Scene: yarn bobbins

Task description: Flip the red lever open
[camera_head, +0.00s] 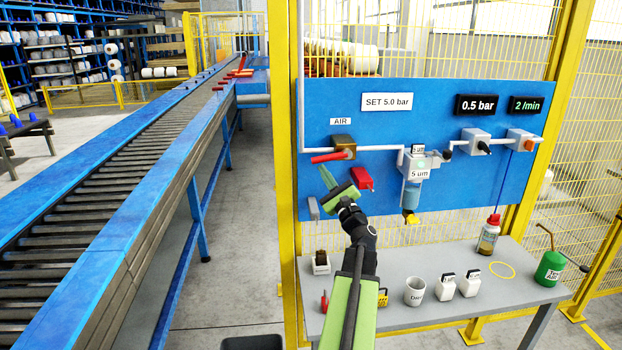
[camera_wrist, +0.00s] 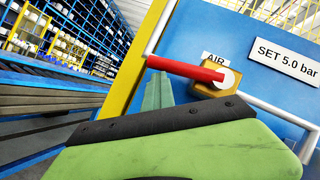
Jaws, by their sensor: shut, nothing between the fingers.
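The red lever (camera_head: 328,157) sits on a brass valve body (camera_head: 343,141) under the AIR label, on the blue panel. It points left and slightly down from its pivot, close to the line of the white pipe. In the wrist view the lever (camera_wrist: 185,67) runs left from the brass body (camera_wrist: 225,85). My gripper (camera_head: 327,177) is just below the lever with its green fingers together and empty. In the wrist view the fingertips (camera_wrist: 158,90) stand under the lever's left part; I cannot tell whether they touch it.
A red lock-like piece (camera_head: 362,179) hangs on the panel right of my gripper. A filter unit (camera_head: 413,170) and a regulator (camera_head: 475,141) are further right. A grey bench (camera_head: 450,312) with a mug (camera_head: 414,291) and small bottles lies below. A conveyor (camera_head: 120,170) runs at left.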

